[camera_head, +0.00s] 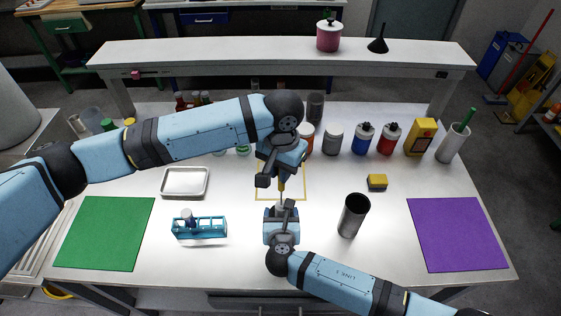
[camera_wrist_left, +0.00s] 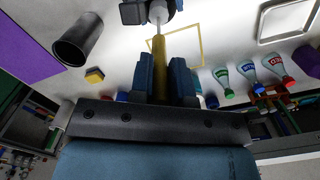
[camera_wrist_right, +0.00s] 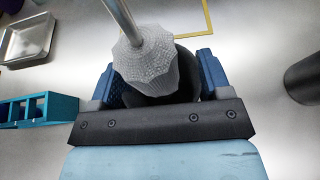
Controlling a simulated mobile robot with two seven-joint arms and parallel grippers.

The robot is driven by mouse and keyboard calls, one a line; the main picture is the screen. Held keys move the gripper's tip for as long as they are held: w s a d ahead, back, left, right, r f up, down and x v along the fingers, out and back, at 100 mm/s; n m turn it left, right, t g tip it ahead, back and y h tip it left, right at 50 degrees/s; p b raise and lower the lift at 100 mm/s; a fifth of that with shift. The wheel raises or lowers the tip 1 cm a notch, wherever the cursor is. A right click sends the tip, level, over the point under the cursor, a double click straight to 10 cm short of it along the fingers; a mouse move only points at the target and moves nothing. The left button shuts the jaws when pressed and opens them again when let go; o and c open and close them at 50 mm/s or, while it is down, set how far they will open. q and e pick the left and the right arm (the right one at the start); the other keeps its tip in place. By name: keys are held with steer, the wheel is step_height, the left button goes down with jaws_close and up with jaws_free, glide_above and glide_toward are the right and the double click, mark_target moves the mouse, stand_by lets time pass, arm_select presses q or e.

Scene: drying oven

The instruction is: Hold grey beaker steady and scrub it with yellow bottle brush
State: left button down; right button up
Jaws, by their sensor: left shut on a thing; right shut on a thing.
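The yellow bottle brush (camera_wrist_left: 160,62) runs between my two grippers, below the frame centre in the head view. My left gripper (camera_head: 280,177) is shut on its yellow handle. A dark round shape behind the head is mostly hidden. The dark grey beaker (camera_head: 353,217) stands upright and open on the table, right of my right gripper and apart from it. It also shows in the left wrist view (camera_wrist_left: 78,40).
A blue rack (camera_head: 200,229) and metal tray (camera_head: 185,183) lie left, near a green mat (camera_head: 104,233). A purple mat (camera_head: 457,234) lies right. A yellow sponge (camera_head: 377,183) is behind the beaker. Several bottles and a grey cylinder (camera_head: 453,143) line the back under a shelf.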

mark_target(280, 190)
arm_select(q)
steer(key=shift+f, duration=3.15)
steer(key=shift+f, duration=0.8)
steer(key=shift+a, duration=0.1)
steer(key=shift+a, duration=0.45)
steer(key=shift+d, duration=0.15)
steer(key=shift+s+d, duration=0.1)
steer(key=shift+d, duration=0.95)
